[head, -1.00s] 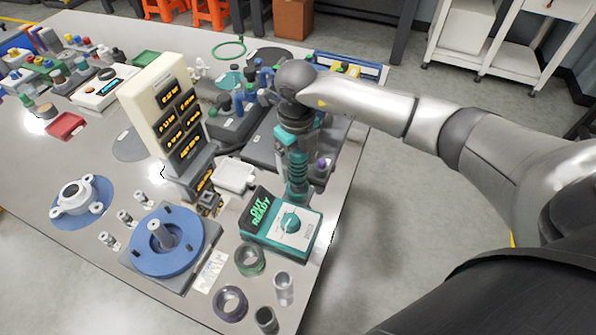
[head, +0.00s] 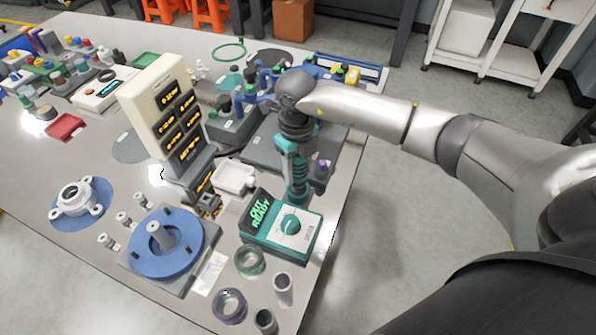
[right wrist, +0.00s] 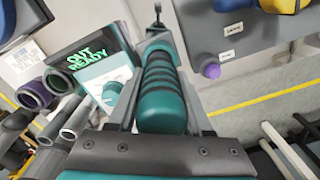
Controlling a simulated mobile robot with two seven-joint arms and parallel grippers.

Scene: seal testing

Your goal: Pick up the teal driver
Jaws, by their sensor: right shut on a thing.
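The teal driver (head: 299,187) stands roughly upright beside the grey tray, just behind the teal-and-white device. Its ribbed teal handle (right wrist: 162,92) with dark bands fills the middle of the right wrist view. My right gripper (head: 297,165) comes down over it from above and is shut on the handle, with a finger on each side. The gripper hides part of the handle in the head view. I cannot tell whether the driver's lower end is clear of its support. My left gripper is not in view.
The device reading "OUT READY" (head: 282,228) is close in front of the driver. A purple-capped item (head: 322,172) stands close on its right. A cream display tower (head: 165,105) rises to the left. The table's right edge is near.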

